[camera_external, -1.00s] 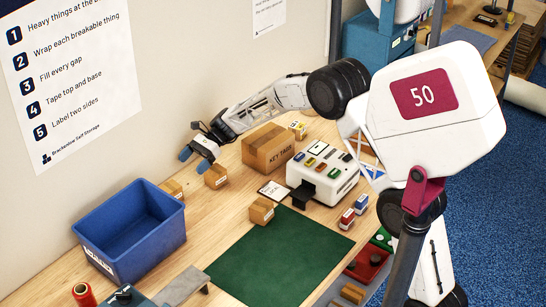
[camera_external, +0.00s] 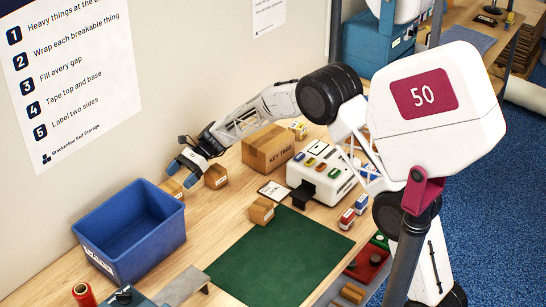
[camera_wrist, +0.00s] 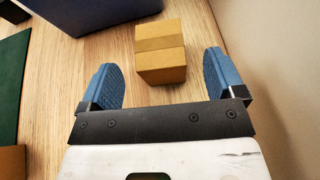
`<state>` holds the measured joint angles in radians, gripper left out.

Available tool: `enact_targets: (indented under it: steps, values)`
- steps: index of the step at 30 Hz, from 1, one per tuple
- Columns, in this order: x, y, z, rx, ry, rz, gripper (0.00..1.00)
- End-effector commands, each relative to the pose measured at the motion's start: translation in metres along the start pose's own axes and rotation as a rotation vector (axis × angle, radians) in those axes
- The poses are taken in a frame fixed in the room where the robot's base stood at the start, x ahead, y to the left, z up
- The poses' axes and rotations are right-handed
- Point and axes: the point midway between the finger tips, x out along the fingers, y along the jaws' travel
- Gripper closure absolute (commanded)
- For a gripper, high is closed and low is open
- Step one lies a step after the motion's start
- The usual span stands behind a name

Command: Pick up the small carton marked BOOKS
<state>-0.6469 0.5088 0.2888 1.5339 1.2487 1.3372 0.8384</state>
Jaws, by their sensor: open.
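My gripper (camera_external: 182,172) is open and empty, low over the table between the wall and the blue bin. A small brown carton (camera_wrist: 160,45) lies ahead of the gap between its blue fingers in the wrist view, apart from both. This looks like the small carton (camera_external: 172,187) by the bin in the external view, partly hidden by the gripper. Other small cartons stand right of the gripper (camera_external: 216,176), at the green mat's edge (camera_external: 261,211) and behind the large carton (camera_external: 298,130). I cannot read BOOKS on any of them.
The blue bin (camera_external: 120,250) stands close in front of the gripper. A large KEY TAGS carton (camera_external: 267,150) and a white device with coloured buttons (camera_external: 325,180) stand to the right. The green mat (camera_external: 275,262) is mostly clear. The wall rises close behind.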

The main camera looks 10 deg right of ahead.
Motion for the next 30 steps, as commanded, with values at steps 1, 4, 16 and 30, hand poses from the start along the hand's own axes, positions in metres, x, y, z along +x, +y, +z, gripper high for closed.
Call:
enact_targets:
  steps: [1,4,16,30]
  values:
    - [0.002,0.0,0.0,0.0,0.0,0.0,0.12]
    - [0.003,0.0,0.0,0.0,0.0,0.0,0.12]
    - [0.009,0.0,-0.001,0.0,0.0,0.0,0.12]
    - [0.053,0.001,-0.003,0.001,0.0,0.001,0.12]
